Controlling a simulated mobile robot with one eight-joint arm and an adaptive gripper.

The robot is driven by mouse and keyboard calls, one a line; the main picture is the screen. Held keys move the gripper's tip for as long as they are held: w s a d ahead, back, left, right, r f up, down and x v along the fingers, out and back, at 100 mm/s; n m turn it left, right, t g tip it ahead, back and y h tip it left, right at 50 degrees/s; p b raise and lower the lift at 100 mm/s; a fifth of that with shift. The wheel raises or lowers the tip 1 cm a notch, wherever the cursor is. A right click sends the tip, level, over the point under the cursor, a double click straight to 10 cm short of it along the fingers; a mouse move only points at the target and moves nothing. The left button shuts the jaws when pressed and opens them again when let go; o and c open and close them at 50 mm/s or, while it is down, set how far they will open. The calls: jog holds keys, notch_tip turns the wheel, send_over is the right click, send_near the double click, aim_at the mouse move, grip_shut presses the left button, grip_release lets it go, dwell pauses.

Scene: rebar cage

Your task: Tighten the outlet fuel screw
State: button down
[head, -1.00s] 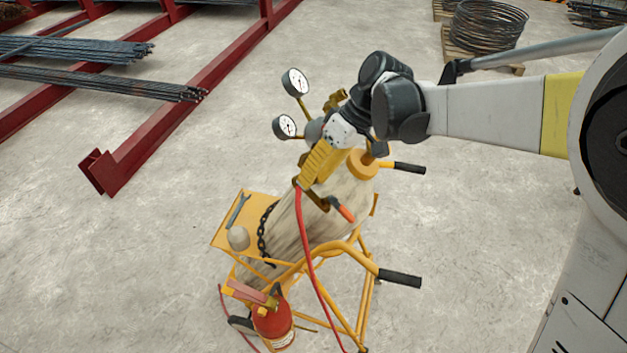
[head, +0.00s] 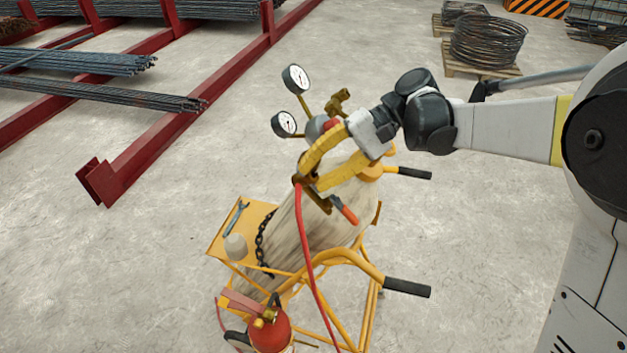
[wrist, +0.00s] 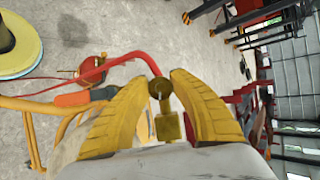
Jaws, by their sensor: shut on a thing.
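The outlet fuel screw is a small brass fitting (wrist: 160,88) at the end of the red hose (head: 306,235), below the two-gauge regulator. My gripper (head: 306,178) has its yellow fingers on either side of it, shut on it. The wrist view shows the fingertips (wrist: 166,84) meeting the fitting, with a brass block (wrist: 167,127) between the fingers. The fingers partly hide the screw in the head view. How far the screw is turned cannot be seen.
Two pressure gauges (head: 295,78) stick up beside my gripper. A torch with an orange handle (head: 344,209) hangs just below. The pale cylinder (head: 310,232) stands in a yellow cart with black handles (head: 407,288).

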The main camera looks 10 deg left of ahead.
jog(key=shift+m+y+b, duration=0.8)
jog(key=shift+m, duration=0.9)
jog(key=c, duration=1.4)
grip_release()
jog(key=v, duration=1.2)
jog(key=shift+s, duration=0.1)
